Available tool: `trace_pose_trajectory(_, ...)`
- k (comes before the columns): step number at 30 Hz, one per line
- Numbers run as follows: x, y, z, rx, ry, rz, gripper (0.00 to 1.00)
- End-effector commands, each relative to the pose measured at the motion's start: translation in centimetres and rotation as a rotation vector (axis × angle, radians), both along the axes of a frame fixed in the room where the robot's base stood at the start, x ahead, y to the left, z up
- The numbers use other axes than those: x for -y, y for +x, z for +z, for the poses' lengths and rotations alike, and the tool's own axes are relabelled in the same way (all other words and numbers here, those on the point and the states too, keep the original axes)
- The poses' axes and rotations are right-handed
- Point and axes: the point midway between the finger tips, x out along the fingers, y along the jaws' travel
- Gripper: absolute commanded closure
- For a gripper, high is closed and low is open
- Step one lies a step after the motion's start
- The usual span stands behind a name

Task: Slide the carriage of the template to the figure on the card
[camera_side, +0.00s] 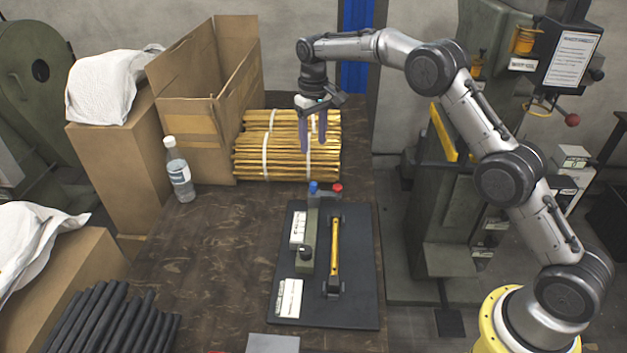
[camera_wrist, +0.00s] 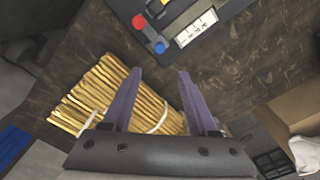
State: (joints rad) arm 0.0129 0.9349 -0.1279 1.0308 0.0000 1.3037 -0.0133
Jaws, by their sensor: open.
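The template is a dark flat board (camera_side: 360,285) on the table in the side view. A white card (camera_side: 289,298) lies at the board's lower left and a white marked label (camera_side: 298,229) higher up; the figures are too small to read. My gripper (camera_side: 314,140) is open and empty, above the bundled sticks behind the board. In the wrist view its purple fingers (camera_wrist: 156,85) stand apart.
A blue button (camera_side: 314,187) and a red button (camera_side: 337,188) stand at the board's far end. Bundled yellow sticks (camera_side: 262,158), an open carton (camera_side: 205,85) and a bottle (camera_side: 179,170) are at the back. Black rods (camera_side: 110,320) lie front left. Table left of the board is clear.

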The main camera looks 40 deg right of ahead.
Motion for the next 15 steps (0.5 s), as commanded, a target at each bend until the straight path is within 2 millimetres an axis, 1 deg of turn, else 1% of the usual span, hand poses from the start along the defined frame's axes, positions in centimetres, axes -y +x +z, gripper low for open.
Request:
trace_pose_trajectory(5,0.0,-0.1,-2.2,-0.005,0.000,-0.001,0.41)
trace_pose_trajectory(15,0.0,-0.1,-8.8,-0.003,-0.001,-0.001,0.41)
